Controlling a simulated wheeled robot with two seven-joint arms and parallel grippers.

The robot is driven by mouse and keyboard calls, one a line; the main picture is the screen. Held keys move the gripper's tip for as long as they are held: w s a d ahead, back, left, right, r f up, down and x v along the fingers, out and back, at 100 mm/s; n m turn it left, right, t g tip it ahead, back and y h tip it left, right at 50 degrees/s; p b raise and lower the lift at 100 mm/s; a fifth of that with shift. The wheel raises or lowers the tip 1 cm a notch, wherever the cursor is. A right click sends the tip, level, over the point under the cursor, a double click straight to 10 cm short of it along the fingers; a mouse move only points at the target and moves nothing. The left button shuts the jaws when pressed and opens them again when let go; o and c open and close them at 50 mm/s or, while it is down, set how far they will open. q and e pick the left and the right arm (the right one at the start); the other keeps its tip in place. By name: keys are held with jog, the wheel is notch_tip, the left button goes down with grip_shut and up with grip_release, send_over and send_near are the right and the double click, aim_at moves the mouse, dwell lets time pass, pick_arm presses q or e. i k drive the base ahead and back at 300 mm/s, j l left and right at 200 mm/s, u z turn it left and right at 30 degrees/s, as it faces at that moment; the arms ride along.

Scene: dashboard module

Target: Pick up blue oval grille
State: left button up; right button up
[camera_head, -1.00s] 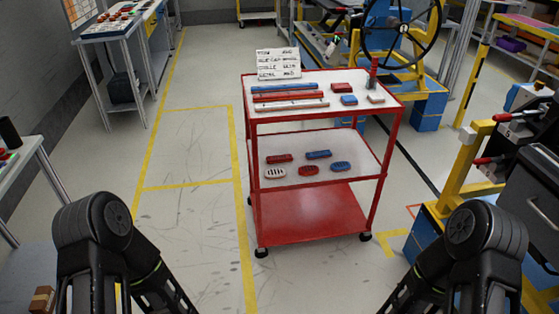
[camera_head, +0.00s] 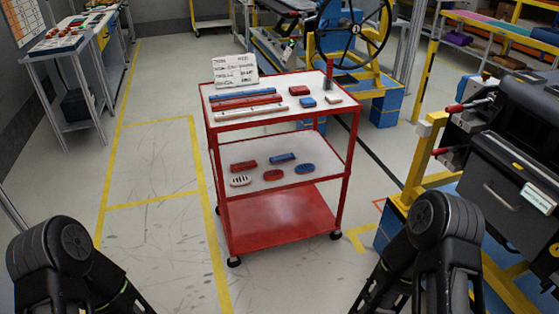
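The blue oval grille (camera_head: 305,168) lies on the middle shelf of the red cart (camera_head: 282,219), at the right end of the shelf's front row. A red oval piece (camera_head: 272,175) and a white oval grille (camera_head: 240,181) lie to its left in the same row. Behind them on that shelf are a red piece (camera_head: 243,165) and a blue piece (camera_head: 283,157). My two arms show at the lower left and lower right, short of the cart. Both grippers are outside the picture.
The cart's top shelf holds long strips (camera_head: 248,104), small blocks (camera_head: 307,101) and a sign (camera_head: 234,71). A blue and yellow machine with a wheel (camera_head: 357,25) stands behind. A dark drawer unit (camera_head: 505,180) is at the right. Floor left of the cart is clear.

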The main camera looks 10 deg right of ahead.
aim_at(303, 169)
jog(key=z, duration=2.5)
jog(key=u, duration=2.1)
jog(key=i+j, duration=0.4)
jog(key=i, duration=0.15)
jog(key=i+j, duration=0.4)
jog(key=i, duration=0.15)
